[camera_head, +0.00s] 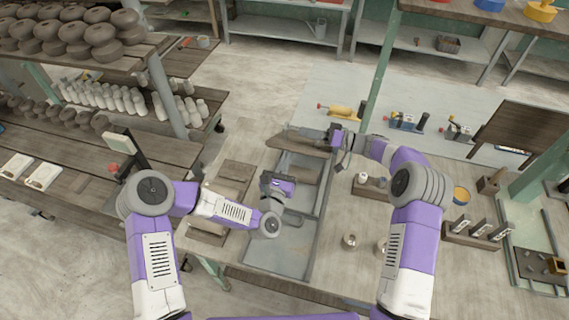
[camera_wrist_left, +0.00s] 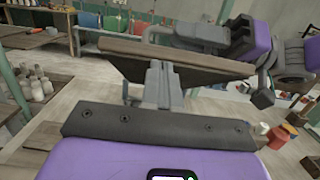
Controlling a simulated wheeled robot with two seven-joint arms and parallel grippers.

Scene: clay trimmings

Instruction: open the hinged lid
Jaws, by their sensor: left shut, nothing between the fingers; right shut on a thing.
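The hinged lid (camera_head: 297,138) is a brown board with a thin grey edge. It stands raised and tilted at the far end of a grey metal bin (camera_head: 288,258). My right gripper (camera_head: 331,134) is shut on the lid's right side. In the left wrist view the lid (camera_wrist_left: 170,58) crosses the upper middle, with my right gripper (camera_wrist_left: 238,42) at its right end. My left gripper (camera_head: 276,181) is shut and empty, above the bin and nearer than the lid. Its closed fingers (camera_wrist_left: 160,80) overlap the lid in that view; contact cannot be told. The hinge is hidden.
The bin is set in a wooden worktable (camera_head: 338,225). Small metal cups (camera_head: 349,242), a yellow-topped tin (camera_head: 461,194) and a slotted wooden block (camera_head: 478,233) stand on the right. Shelves of clay pots (camera_head: 75,40) stand at left. Brown boards (camera_head: 236,171) lie left of the bin.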

